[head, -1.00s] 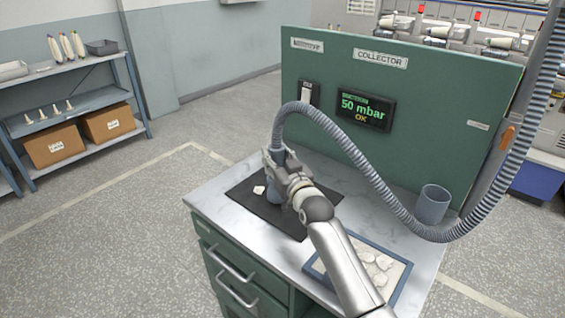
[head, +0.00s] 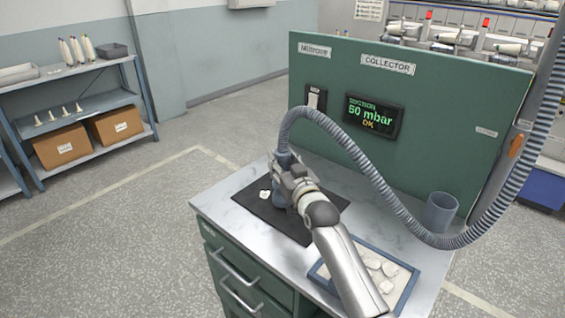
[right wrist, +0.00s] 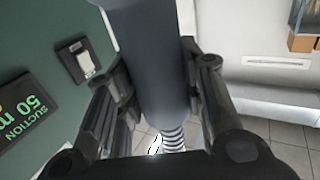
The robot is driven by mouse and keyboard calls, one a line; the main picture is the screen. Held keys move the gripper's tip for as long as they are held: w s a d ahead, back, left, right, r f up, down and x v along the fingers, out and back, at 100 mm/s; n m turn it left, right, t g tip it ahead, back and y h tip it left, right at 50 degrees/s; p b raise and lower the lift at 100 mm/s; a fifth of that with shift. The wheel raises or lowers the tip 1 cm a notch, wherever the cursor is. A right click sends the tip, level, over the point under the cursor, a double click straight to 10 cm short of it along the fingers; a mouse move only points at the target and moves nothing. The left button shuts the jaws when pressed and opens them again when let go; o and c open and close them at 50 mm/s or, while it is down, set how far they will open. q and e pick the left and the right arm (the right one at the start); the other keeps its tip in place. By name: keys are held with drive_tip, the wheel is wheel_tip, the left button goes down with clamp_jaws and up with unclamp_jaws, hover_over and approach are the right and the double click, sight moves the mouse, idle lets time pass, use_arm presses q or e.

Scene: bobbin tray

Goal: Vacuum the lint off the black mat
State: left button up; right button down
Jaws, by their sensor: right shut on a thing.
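The black mat (head: 258,213) lies flat on the workbench. A small white tuft of lint (head: 265,194) is on it, just left of the suction nozzle. My right gripper (head: 284,178) is shut on the grey suction nozzle (head: 278,199), which stands roughly upright over the mat. In the right wrist view the nozzle (right wrist: 150,70) is a dark grey tube between both fingers (right wrist: 158,90). The ribbed hose (head: 345,140) rises from its top. My gripper and arm hide part of the mat, and I cannot tell whether the nozzle touches it. My left gripper is not in view.
A blue-rimmed tray (head: 405,290) with several pale lint pieces is at the bench's front right. A grey cup holder (head: 440,212) stands at the right. The green panel (head: 430,130) backs the bench; its display (head: 373,116) reads 50 mbar OK. The hose droops across the bench's right side.

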drive_tip(key=shift+w+a+b, duration=0.9)
drive_tip(key=shift+a+b, duration=0.15)
drive_tip(key=shift+a, duration=0.1)
drive_tip(key=w+a+b, duration=0.1)
drive_tip(key=a+b, duration=0.1)
drive_tip(key=w+a+b, duration=0.2)
drive_tip(key=shift+r, duration=0.1)
drive_tip(key=shift+s, duration=0.15)
